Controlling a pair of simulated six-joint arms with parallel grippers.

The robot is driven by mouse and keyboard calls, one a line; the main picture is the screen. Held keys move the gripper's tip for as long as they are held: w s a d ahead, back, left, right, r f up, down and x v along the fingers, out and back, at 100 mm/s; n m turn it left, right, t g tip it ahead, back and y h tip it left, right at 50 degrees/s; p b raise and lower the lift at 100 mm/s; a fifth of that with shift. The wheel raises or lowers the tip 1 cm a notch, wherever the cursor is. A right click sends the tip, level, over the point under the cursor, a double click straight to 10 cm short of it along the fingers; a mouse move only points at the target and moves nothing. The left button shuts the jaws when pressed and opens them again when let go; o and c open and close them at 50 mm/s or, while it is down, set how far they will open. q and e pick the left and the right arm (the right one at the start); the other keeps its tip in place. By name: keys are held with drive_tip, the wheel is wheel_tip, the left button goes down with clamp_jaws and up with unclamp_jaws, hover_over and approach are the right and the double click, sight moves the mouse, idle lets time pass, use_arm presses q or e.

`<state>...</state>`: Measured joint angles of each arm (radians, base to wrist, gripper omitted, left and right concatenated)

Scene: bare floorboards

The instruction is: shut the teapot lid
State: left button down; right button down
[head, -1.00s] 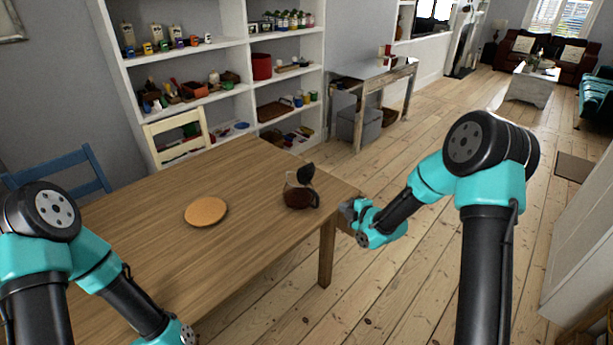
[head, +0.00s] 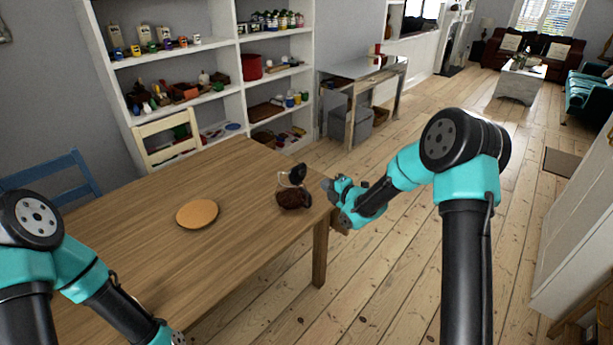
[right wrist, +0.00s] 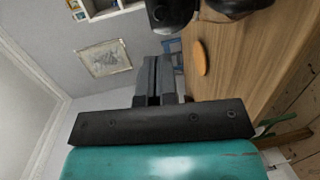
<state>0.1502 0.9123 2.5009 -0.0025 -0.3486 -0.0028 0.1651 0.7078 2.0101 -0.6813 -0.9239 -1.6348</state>
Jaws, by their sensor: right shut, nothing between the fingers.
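The teapot (head: 291,198) is a glass pot with dark contents and a dark handle, standing near the table's right end. Its dark lid (head: 298,173) is tilted up, open, above the pot. My right gripper (head: 328,187) is just right of the teapot, at about the height of its upper part, apart from it. In the right wrist view its shut, empty fingers (right wrist: 152,75) point toward the dark lid (right wrist: 171,14) at the top edge, with the pot body (right wrist: 236,6) beside it, partly cut off. My left gripper (head: 176,338) is at the bottom edge, its fingers mostly out of frame.
A round orange-brown mat (head: 197,214) lies on the wooden table (head: 235,185), left of the teapot. The rest of the tabletop is clear. A cream chair (head: 167,136) and a blue chair (head: 50,172) stand behind the table. Open floor lies to the right.

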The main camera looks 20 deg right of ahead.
sight(303, 172)
drive_tip(key=x, duration=1)
drive_tip(key=shift+w+a, duration=0.1)
drive_tip(key=shift+w, duration=0.15)
